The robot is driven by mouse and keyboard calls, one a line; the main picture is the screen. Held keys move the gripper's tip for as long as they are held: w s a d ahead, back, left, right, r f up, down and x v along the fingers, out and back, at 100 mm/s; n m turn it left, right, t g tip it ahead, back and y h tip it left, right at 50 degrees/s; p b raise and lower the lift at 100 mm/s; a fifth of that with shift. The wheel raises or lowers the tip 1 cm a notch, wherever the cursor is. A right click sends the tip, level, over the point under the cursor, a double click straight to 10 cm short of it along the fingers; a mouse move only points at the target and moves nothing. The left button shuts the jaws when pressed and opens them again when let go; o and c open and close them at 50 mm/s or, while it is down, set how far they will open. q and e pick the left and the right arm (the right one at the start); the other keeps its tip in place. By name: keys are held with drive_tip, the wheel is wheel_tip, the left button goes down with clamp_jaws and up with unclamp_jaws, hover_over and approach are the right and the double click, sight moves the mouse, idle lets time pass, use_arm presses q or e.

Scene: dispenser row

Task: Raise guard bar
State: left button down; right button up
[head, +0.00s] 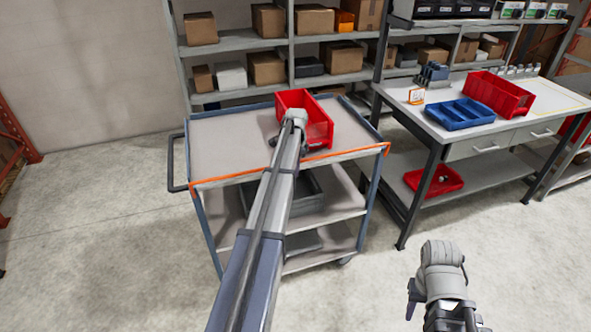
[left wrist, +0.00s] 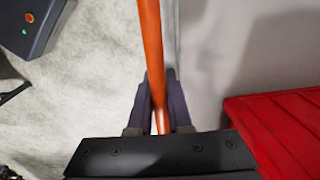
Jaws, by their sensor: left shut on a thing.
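The orange guard bar (head: 345,155) runs along the near edge of the cart's top shelf (head: 225,145); my left arm hides its middle in the head view. In the left wrist view the bar (left wrist: 150,40) passes between the fingers of my left gripper (left wrist: 158,98), which is shut on it. In the head view the left fingers are mostly hidden behind my own arm. My right gripper (head: 438,265) is at the lower right, over the floor and apart from the cart; its jaw opening is not clear.
A red bin (head: 318,125) sits on the cart top close to my left wrist. A workbench (head: 425,118) with a blue tray (head: 460,115) and another red bin (head: 500,95) stands to the right. Shelves with boxes stand behind. Floor left of the cart is clear.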

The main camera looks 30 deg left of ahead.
use_arm(q)
drive_tip(key=c, duration=0.8)
unclamp_jaws()
drive_tip(key=shift+c, duration=0.2)
